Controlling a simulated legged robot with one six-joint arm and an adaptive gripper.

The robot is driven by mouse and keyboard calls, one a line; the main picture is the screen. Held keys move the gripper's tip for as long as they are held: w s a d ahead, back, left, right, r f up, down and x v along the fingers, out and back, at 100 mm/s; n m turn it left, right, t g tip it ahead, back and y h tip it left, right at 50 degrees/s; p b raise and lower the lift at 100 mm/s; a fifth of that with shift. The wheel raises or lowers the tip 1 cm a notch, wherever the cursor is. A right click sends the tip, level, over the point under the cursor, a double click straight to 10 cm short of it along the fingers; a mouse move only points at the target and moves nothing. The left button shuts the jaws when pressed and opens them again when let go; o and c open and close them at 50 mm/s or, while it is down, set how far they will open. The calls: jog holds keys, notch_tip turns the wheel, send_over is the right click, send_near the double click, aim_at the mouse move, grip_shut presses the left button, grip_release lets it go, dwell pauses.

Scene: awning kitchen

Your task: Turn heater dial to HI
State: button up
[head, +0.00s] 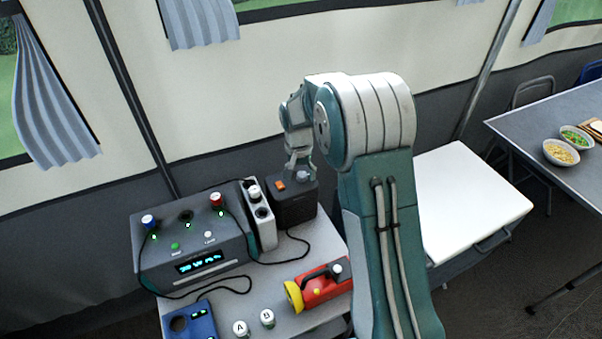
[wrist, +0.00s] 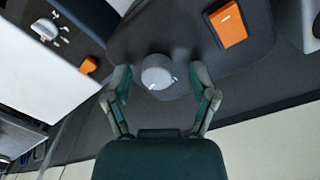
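The heater is a dark box (head: 293,208) at the back right of the side table in the head view. On its top are an orange switch (head: 280,185) and a round grey dial (head: 303,176). In the wrist view the dial (wrist: 157,72) has small light marks on its lower face, and the orange switch (wrist: 227,24) is up and to its right. My gripper (wrist: 160,88) is open, with one finger on each side of the dial and a visible gap at each. In the head view my gripper (head: 299,165) is right over the heater. No HI label is readable.
A grey power station (head: 190,250) with knobs and a lit display stands left of the heater, with a white-topped unit (head: 260,212) between them. A red flashlight (head: 322,285), a blue device (head: 190,322) and two lettered jars (head: 267,318) are nearer. Black cables lie on the table.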

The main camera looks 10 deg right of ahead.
aim_at(299, 174)
notch_tip(299, 174, up, 12)
jog(key=shift+w+a, duration=0.2)
jog(key=shift+a, duration=0.1)
dwell(0.3)
jog(key=s+r+n+t, duration=0.3)
jog(key=s+r, duration=0.8)
jog(key=s, duration=0.5)
jog(key=s+d+f+n+t, duration=0.1)
jog(key=s+n+t, duration=0.1)
jog(key=s, duration=1.2)
jog(key=shift+s+f+t+y, duration=0.3)
jog(key=shift+s+f+t, duration=0.1)
jog(key=shift+t, duration=0.1)
